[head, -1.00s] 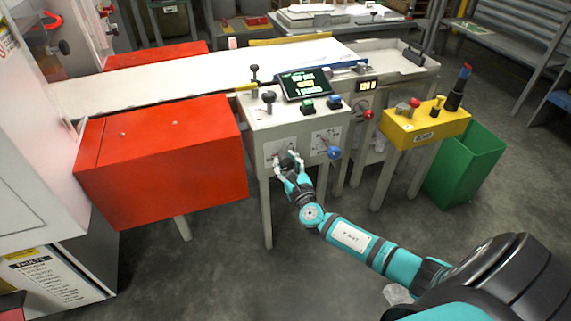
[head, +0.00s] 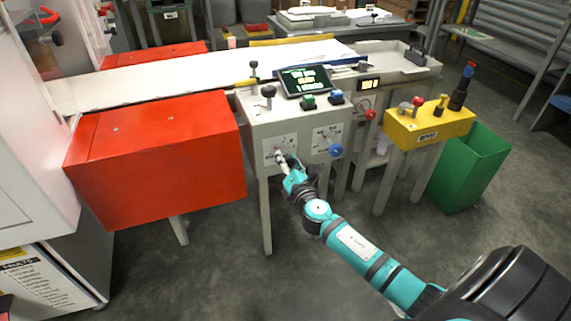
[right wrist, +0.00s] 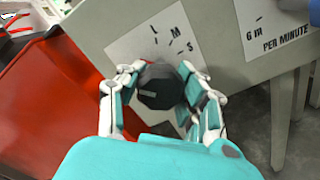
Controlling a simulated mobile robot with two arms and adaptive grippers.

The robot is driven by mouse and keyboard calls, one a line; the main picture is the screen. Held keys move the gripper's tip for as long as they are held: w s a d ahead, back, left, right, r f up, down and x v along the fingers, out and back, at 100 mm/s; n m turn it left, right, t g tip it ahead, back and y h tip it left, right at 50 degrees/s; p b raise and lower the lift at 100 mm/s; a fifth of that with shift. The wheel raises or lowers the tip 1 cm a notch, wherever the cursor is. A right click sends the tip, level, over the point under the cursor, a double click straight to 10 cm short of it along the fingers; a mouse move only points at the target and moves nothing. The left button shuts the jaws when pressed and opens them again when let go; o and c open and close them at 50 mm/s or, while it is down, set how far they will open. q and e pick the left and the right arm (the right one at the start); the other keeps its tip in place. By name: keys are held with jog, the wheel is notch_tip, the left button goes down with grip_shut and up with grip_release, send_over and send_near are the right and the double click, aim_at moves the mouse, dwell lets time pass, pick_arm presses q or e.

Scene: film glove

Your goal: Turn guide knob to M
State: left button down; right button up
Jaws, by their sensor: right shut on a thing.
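The guide knob (right wrist: 158,86) is a dark, faceted knob on a white dial plate (right wrist: 130,40) with the letters L, M and S and tick marks. A short pale line marks the knob's face; which letter it points to I cannot tell. My right gripper (right wrist: 160,95) is shut on the knob, one finger on each side. In the head view my right gripper (head: 284,160) is at the left plate on the front of the grey console (head: 262,210), and hides most of the knob. My left gripper is not in view.
A blue knob (head: 335,150) on a second plate is to the right, with a red knob (head: 370,114) beyond. A red box (head: 160,155) stands close on the left. A yellow box (head: 428,128) and green bin (head: 470,165) are further right.

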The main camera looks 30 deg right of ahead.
jog(key=m, duration=0.3)
jog(key=shift+s+a+f+b, duration=0.1)
jog(key=shift+s+f+b, duration=0.05)
jog(key=shift+f+b, duration=0.2)
jog(key=m, duration=0.2)
jog(key=shift+m, duration=0.4)
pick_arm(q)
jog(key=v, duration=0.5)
pick_arm(e)
jog(key=m, duration=0.2)
jog(key=shift+r+m, duration=0.1)
jog(key=shift+m, duration=1.1)
jog(key=m+p, duration=0.3)
jog(key=m, duration=0.5)
jog(key=shift+m, duration=0.3)
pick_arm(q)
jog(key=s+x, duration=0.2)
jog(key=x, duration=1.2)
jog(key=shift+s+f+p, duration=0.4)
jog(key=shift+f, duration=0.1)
pick_arm(e)
jog(key=shift+m, duration=0.6)
